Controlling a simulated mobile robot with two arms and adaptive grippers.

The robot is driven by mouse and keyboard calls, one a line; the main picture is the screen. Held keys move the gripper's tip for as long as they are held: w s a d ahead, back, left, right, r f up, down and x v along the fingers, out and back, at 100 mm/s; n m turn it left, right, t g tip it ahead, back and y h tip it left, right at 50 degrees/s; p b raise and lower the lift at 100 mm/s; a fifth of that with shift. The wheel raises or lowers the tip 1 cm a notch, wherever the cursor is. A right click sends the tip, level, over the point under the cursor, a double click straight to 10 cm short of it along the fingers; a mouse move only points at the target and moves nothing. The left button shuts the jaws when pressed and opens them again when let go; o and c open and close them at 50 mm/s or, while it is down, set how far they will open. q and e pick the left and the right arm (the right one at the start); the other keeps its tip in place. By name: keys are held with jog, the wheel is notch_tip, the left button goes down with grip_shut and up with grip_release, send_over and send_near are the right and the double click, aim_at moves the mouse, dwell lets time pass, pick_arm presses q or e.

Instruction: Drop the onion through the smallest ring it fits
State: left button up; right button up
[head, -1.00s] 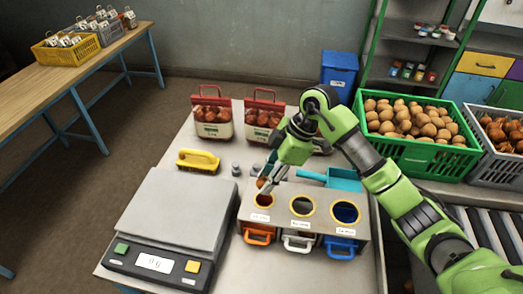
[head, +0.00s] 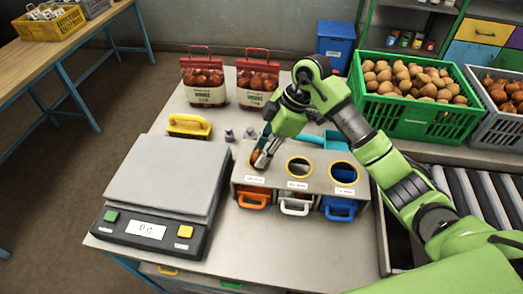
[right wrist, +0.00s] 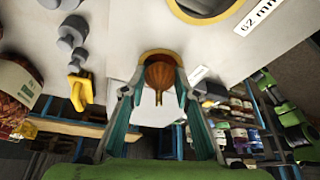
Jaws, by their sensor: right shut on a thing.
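The ring board (head: 324,161) holds three yellow-rimmed rings in a row. The middle ring (head: 299,166) and the right ring (head: 344,172) are uncovered. My right gripper (head: 262,161) is over the left ring, pointing down and hiding most of it. It is shut on a brown onion (right wrist: 160,72), which sits between the fingertips in the right wrist view. There the left ring's yellow rim (right wrist: 146,56) shows right behind the onion. I cannot tell how far the onion is inside the ring. My left gripper is not in view.
Orange (head: 253,199), white (head: 295,207) and blue (head: 338,209) bins stand under the rings. A scale (head: 165,180) reading 0 g is left of the board. A green potato crate (head: 408,118) stands right.

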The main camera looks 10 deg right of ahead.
jog(key=shift+f, duration=0.15)
jog(key=o, duration=1.1)
jog(key=shift+c, duration=0.2)
jog(key=v, duration=1.2)
